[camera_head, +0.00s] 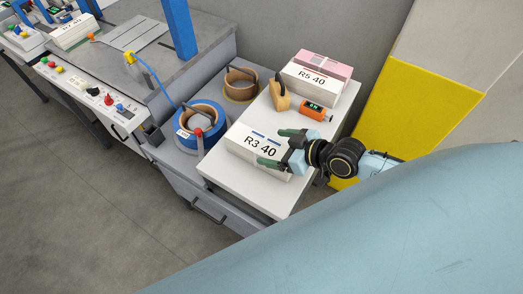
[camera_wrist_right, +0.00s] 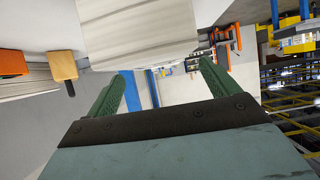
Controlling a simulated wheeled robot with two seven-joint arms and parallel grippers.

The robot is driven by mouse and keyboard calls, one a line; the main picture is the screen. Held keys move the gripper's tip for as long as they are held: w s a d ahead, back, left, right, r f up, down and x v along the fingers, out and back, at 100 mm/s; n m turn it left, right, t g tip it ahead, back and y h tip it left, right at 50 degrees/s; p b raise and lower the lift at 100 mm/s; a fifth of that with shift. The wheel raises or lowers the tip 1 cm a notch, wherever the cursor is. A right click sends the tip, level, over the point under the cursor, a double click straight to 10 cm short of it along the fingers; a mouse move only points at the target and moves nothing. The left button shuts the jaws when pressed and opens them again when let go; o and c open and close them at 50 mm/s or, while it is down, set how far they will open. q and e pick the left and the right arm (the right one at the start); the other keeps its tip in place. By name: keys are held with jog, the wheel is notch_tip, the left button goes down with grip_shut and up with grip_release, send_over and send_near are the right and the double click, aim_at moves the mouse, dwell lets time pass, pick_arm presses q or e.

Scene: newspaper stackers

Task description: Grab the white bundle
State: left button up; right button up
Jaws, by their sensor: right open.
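A white bundle marked "R3 40" (camera_head: 257,146) lies on the white tabletop near its front left edge. My right gripper (camera_head: 270,148) is open at the bundle's right end, with its green fingers spread. In the right wrist view the bundle's pale layered side (camera_wrist_right: 137,32) fills the top middle, just beyond and between the open fingertips (camera_wrist_right: 161,73). Nothing is held, and I cannot tell whether the fingers touch it. A second white bundle, marked "R5 40" (camera_head: 308,80), lies at the back of the table, in front of a pink bundle (camera_head: 325,63). My left gripper is not in view.
A wooden block tool (camera_head: 279,95) and an orange device (camera_head: 316,111) sit on the tabletop (camera_head: 285,190) behind the near bundle. Blue (camera_head: 197,128) and brown tape rolls (camera_head: 240,88) stand to the left. A yellow panel (camera_head: 385,120) rises at right.

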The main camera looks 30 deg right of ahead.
aim_at(261, 143)
jog(key=shift+w+a+f, duration=0.25)
jog(key=shift+w+a, duration=0.05)
jog(key=shift+w, duration=0.3)
jog(key=x, duration=0.3)
jog(key=shift+w+a+f, duration=0.15)
jog(key=shift+w, duration=0.05)
jog(key=shift+w+a+f, duration=0.1)
jog(key=shift+w, duration=0.05)
jog(key=c, duration=1.8)
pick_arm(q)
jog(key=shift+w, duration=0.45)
pick_arm(e)
jog(key=shift+w, duration=0.1)
jog(key=shift+c, duration=0.3)
